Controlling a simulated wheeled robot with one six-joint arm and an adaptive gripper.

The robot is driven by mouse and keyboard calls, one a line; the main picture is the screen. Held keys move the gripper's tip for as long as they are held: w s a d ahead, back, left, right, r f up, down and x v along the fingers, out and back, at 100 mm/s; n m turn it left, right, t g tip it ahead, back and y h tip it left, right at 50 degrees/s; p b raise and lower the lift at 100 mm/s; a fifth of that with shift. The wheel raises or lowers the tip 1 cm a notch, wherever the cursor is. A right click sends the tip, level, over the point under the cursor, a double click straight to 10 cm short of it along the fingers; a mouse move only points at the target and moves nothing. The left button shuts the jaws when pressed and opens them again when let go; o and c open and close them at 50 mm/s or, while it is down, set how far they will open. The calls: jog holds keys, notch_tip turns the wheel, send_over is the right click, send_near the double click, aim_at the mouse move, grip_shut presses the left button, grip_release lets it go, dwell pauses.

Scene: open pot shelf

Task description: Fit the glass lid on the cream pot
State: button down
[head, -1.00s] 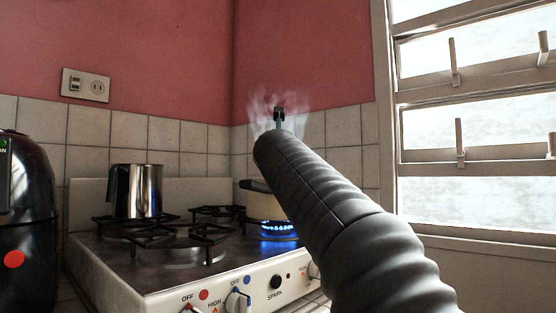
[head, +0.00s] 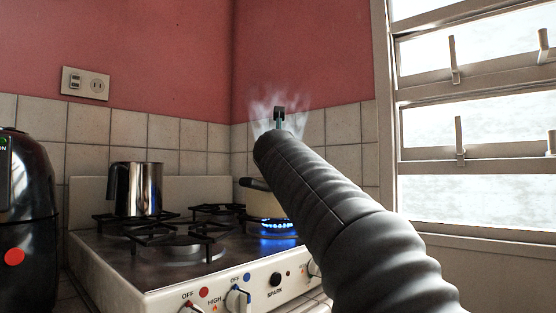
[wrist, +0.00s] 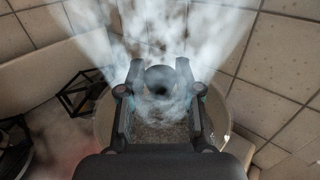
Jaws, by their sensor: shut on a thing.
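The cream pot (head: 262,204) stands on the back right burner in the head view, partly hidden by my arm. My gripper (wrist: 158,80) is shut on the dark knob (wrist: 159,76) of the glass lid in the wrist view. The round glass lid (wrist: 170,131) shows below the fingers, with a pale rim. In the head view only a small dark part of my gripper (head: 279,115) shows above my arm. Steam blurs the wrist view, and my arm hides the lid in the head view, so I cannot tell whether the lid touches the pot.
A blue flame (head: 278,225) burns under the pot. A steel jug (head: 137,189) stands at the back left of the stove (head: 200,276). A black appliance (head: 27,215) is at far left. The tiled wall (head: 105,130) and window (head: 470,120) are close behind and to the right.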

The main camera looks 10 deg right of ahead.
jog(key=shift+f, duration=0.2)
jog(key=c, duration=0.7)
grip_release()
jog(key=shift+w, duration=0.1)
jog(key=shift+s+a+r, duration=0.1)
jog(key=shift+s, duration=0.35)
jog(key=v, duration=1.1)
jog(key=shift+a, duration=0.1)
jog(key=shift+s, duration=0.15)
